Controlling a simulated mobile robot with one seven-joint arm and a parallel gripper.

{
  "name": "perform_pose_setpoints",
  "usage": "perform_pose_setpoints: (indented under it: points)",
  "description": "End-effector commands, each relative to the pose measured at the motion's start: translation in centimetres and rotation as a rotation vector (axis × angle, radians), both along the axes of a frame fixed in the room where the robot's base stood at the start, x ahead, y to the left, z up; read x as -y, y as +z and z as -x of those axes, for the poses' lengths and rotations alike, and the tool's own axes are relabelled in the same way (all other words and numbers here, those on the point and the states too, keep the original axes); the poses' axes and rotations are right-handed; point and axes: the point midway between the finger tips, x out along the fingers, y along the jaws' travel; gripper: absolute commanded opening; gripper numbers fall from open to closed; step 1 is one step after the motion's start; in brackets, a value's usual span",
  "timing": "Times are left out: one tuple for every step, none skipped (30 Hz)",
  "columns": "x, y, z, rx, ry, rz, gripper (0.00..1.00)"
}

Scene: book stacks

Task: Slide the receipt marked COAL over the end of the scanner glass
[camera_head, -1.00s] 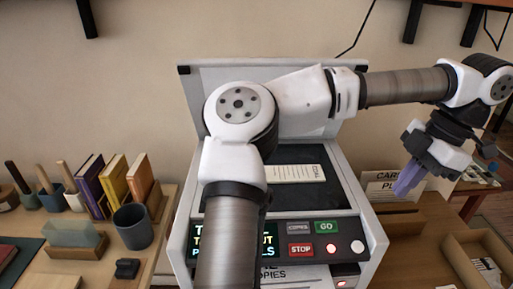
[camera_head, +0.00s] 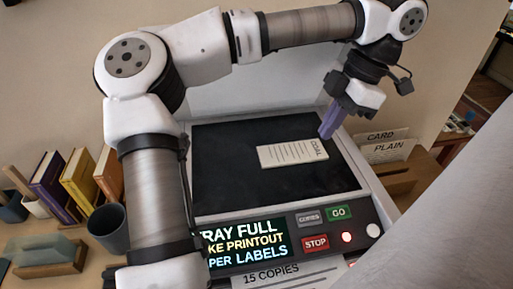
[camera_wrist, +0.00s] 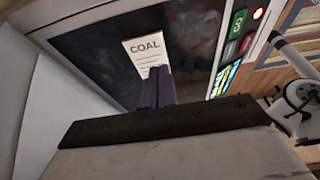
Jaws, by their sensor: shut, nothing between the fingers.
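The receipt marked COAL (camera_head: 291,153) is a cream slip with printed lines. It lies flat on the dark scanner glass (camera_head: 235,190), right of its middle. Its COAL end points right, and it also shows in the wrist view (camera_wrist: 143,49). My gripper (camera_head: 325,134) is shut and empty, with its purple fingers pointing down at the right end of the receipt. In the wrist view the fingers (camera_wrist: 157,78) overlap the lower part of the receipt. I cannot tell whether they touch it. The right end of the glass lies just beyond the gripper.
The control panel with STOP (camera_head: 315,243) and GO (camera_head: 339,213) buttons and a lit display (camera_head: 245,242) runs along the scanner's front. Cards marked CARD and PLAIN (camera_head: 388,147) stand at the right. Books (camera_head: 80,180) and a dark cup (camera_head: 108,228) stand at the left.

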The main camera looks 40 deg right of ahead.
Motion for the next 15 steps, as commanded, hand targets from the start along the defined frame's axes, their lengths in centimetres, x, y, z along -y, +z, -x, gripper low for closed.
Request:
perform_pose_setpoints:
  points:
    - [-1.0, 0.2, -0.5, 0.000, 0.003, -0.001, 0.00]
    - [-1.5, 0.2, -0.7, 0.000, 0.003, -0.001, 0.00]
    - [-2.1, 0.2, -1.1, 0.000, 0.003, 0.000, 0.00]
    - [-2.6, 0.2, -1.3, -0.001, 0.003, 0.000, 0.00]
    - [-3.1, 0.2, -1.6, -0.001, 0.003, 0.000, 0.00]
    - [-3.8, 0.2, -1.9, -0.001, 0.003, -0.001, 0.00]
    - [-4.4, 0.2, -2.1, -0.001, 0.003, -0.001, 0.00]
    - [-4.9, 0.2, -2.4, -0.001, 0.002, -0.001, 0.00]
    - [-5.6, 0.2, -2.7, -0.001, 0.003, -0.001, 0.00]
    - [-6.1, 0.2, -2.9, -0.001, 0.003, -0.001, 0.00]
    - [-6.6, 0.2, -3.2, -0.001, 0.003, -0.001, 0.00]
    - [-7.3, 0.3, -3.5, -0.002, 0.003, -0.001, 0.00]
    - [-7.8, 0.3, -3.8, -0.002, 0.003, 0.000, 0.00]
    - [-8.4, 0.3, -4.0, -0.001, 0.003, 0.000, 0.00]
    - [-9.1, 0.3, -4.4, -0.001, 0.003, 0.000, 0.00]
